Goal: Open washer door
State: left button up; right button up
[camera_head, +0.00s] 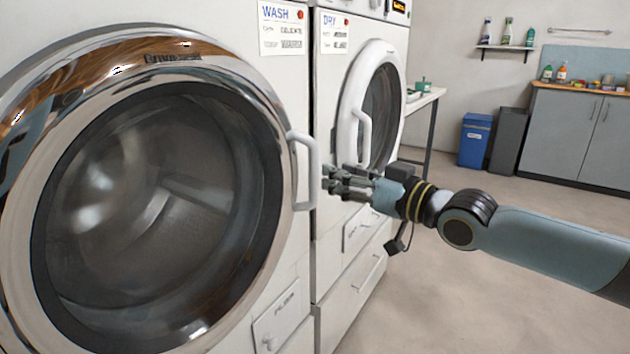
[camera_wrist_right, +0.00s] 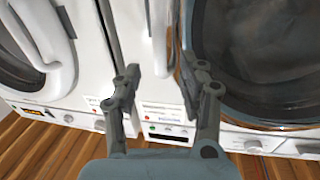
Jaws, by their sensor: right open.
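The washer door (camera_head: 268,185) is a large round chrome ring with dark glass at the left of the head view, and it looks shut. Its white bar handle (camera_head: 304,170) stands at the door's right edge. My right gripper (camera_head: 326,182) is open just to the right of this handle, fingers pointing left at it. In the right wrist view the fingers (camera_wrist_right: 166,82) are spread apart with nothing between the tips. The washer handle (camera_wrist_right: 171,35) shows beyond them, beside the washer glass (camera_wrist_right: 260,50). My left gripper is not in view.
The dryer (camera_head: 335,140) adjoins the washer on the right, its round white door shut. A table (camera_head: 425,105), a blue bin (camera_head: 475,140), a dark bin (camera_head: 509,140) and a grey cabinet (camera_head: 570,130) stand farther back. Open floor lies at the right.

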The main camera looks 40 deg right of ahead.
aim_at(319, 168)
jog(key=w+b, duration=0.1)
jog(key=w, duration=0.1)
jog(key=w+b, duration=0.2)
jog(key=w+a+b, duration=0.1)
jog(key=w, duration=0.1)
jog(key=shift+w+a+f+b, duration=0.1)
jog(key=shift+f+b, duration=0.2)
jog(key=shift+b, duration=0.1)
jog(key=shift+w+r, duration=0.15)
jog(key=shift+w, duration=0.2)
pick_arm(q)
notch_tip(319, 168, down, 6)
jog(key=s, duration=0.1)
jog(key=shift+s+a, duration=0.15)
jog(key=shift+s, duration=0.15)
pick_arm(e)
jog(key=shift+a, duration=0.1)
grip_shut()
